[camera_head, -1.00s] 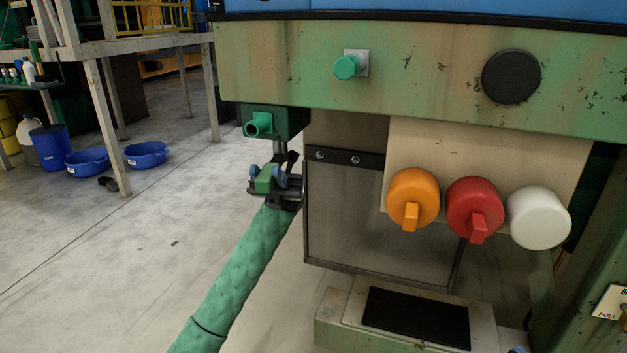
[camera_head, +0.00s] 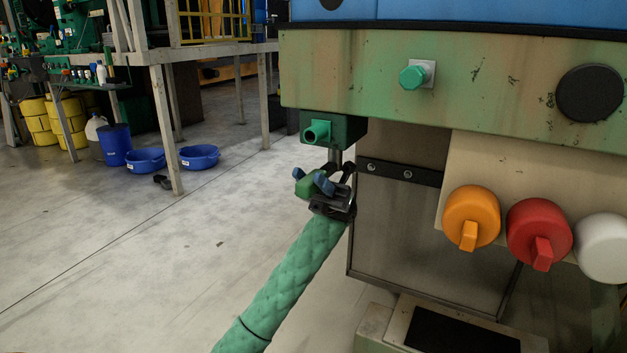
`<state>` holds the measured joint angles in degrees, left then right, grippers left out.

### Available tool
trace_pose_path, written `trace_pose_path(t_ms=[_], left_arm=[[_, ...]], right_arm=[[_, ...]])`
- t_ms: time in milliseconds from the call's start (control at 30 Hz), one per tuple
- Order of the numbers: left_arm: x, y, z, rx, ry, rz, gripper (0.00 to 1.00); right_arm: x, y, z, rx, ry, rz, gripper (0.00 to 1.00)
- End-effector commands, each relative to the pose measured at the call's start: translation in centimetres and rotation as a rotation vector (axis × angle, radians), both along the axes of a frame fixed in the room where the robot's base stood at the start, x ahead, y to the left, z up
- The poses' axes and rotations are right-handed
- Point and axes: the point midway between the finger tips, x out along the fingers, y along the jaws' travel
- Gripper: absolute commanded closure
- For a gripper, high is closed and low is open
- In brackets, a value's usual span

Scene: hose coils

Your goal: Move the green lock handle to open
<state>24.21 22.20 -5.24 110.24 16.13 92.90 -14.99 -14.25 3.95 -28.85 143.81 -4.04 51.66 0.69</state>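The green lock handle (camera_head: 309,187) is a small green block under the green valve box (camera_head: 347,131), at the lower end of a short metal shaft. My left arm, in a green sleeve, comes up from the bottom. My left gripper (camera_head: 312,180) has its blue fingertips on both sides of the handle and looks shut on it. The dark gripper body hides part of the handle and where it meets the shaft. My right gripper is not in view.
A green stub sticks out of the valve box. An orange knob (camera_head: 471,214), a red knob (camera_head: 538,232) and a white knob (camera_head: 605,248) sit on the panel at right. A green hex knob (camera_head: 412,78) is above. Open floor (camera_head: 200,270) lies left.

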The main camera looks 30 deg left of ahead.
Motion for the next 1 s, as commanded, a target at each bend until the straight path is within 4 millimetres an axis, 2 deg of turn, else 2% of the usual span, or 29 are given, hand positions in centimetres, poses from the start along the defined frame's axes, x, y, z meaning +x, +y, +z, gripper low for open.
trace_pose_path(t_ms=[33, 100, 467, 833, 1000], left_arm=[[0.0, 0.1, 0.1, -0.001, 0.000, 0.001, 0.61], [0.0, 0.0, 0.1, 0.000, 0.000, 0.001, 0.51], [0.4, 0.0, -0.3, 0.000, 0.000, 0.001, 0.51], [4.1, 0.3, -4.0, -0.001, 0.002, 0.002, 0.51], [5.2, 0.4, -5.1, 0.000, 0.001, 0.001, 0.51]], right_arm=[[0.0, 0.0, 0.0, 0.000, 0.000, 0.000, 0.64], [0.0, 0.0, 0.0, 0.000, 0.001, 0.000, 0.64], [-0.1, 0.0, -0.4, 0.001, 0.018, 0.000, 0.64], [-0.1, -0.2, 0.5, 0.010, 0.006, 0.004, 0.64], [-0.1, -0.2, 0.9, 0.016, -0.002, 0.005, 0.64]])
